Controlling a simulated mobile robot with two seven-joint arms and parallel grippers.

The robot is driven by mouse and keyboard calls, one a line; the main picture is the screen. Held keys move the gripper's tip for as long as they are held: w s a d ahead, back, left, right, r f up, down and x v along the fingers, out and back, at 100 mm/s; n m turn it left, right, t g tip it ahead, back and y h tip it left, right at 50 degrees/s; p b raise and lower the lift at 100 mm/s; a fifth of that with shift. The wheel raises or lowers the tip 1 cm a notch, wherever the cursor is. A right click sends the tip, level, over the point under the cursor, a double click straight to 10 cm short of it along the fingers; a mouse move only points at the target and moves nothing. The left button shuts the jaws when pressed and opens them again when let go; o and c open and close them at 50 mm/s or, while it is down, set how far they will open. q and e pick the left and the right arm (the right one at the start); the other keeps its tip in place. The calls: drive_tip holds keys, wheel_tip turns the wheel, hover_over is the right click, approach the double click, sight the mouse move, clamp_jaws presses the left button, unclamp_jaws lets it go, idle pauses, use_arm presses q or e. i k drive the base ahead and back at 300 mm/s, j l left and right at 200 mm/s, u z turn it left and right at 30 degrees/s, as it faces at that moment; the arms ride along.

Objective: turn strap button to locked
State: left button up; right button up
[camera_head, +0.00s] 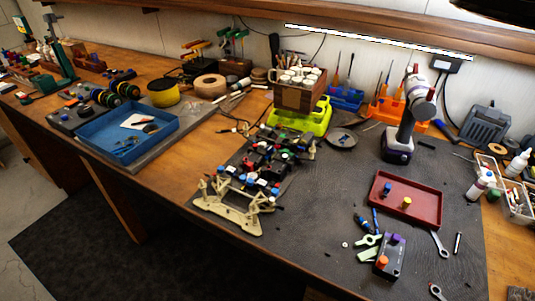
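The racecar chassis (268,160) sits on the dark work mat near the middle of the bench. It is dark, with red, blue, green and white parts on it. A beige frame (236,204) with upright posts is at its near end. The strap button is too small to make out, and I cannot tell its setting. Neither of my grippers shows in the head view.
A red tray (407,206) and a dark block with coloured knobs (389,258) lie right of the chassis. A power drill (405,125) stands behind them. A lime-green holder (304,116) is behind the chassis. A blue tray (95,150) lies left.

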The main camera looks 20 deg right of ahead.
sight(270, 149)
drive_tip(key=z, duration=0.9)
drive_tip(key=j+z, duration=0.2)
drive_tip(key=z, duration=0.2)
drive_tip(key=k+j+z, duration=0.15)
drive_tip(key=z, duration=0.25)
drive_tip(key=k+j+z, duration=0.15)
drive_tip(key=z, duration=0.25)
